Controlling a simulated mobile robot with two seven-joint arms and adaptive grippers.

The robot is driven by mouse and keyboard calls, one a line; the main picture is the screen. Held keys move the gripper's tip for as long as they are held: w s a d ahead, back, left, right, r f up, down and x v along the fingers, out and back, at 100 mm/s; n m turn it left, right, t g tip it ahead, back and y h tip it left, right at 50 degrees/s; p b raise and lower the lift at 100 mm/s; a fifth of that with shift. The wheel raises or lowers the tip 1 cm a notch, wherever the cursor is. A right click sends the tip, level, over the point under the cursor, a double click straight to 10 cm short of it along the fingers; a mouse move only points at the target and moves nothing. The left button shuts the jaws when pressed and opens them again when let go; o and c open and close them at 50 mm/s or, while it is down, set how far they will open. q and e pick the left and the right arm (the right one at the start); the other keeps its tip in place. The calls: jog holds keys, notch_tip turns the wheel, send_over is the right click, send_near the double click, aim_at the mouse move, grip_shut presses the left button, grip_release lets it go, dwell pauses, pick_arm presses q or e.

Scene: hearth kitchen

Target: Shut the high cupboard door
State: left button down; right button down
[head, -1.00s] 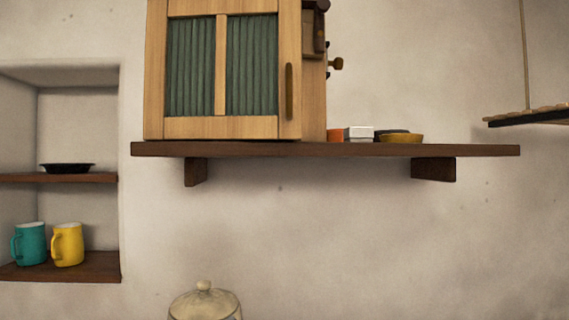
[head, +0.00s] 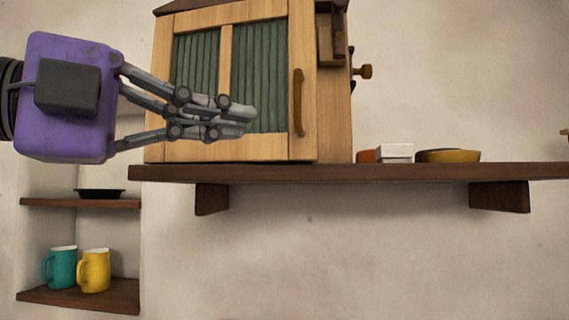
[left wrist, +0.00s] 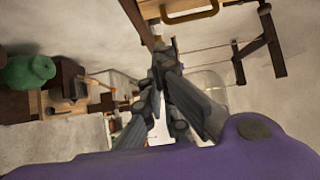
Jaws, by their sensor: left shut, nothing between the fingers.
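The high cupboard (head: 335,110) is a light wooden box on the wall shelf. Its door (head: 225,150) has two green curtained panels and an upright brown handle (head: 298,102) near its right edge. I cannot tell from here whether the door is flush or slightly ajar. My left gripper (head: 248,118) is in front of the door's lower middle, left of the handle. Its fingers are together and empty, and they hide part of the left panel and frame. In the left wrist view, the shut fingers (left wrist: 165,58) point toward a curved handle (left wrist: 192,14) at the top.
The dark shelf (head: 400,172) carries an orange item (head: 366,156), a white box (head: 396,152) and a yellow bowl (head: 460,156) right of the cupboard. A niche at left holds a teal mug (head: 62,268) and a yellow mug (head: 96,270). The wall below the shelf is clear.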

pick_arm(q)
jog(key=shift+w+a+p+x, duration=0.25)
jog(key=shift+w+a+x, duration=0.1)
jog(key=shift+x, duration=1.75)
jog(key=shift+w+a+p+x, duration=0.2)
jog(key=shift+w+p+x, duration=0.15)
jog(key=shift+x, duration=1.75)
jog(key=shift+w+a+p+x, duration=0.2)
jog(key=shift+w+a+x, duration=0.15)
jog(key=shift+x, duration=1.75)
jog(key=shift+w, duration=0.1)
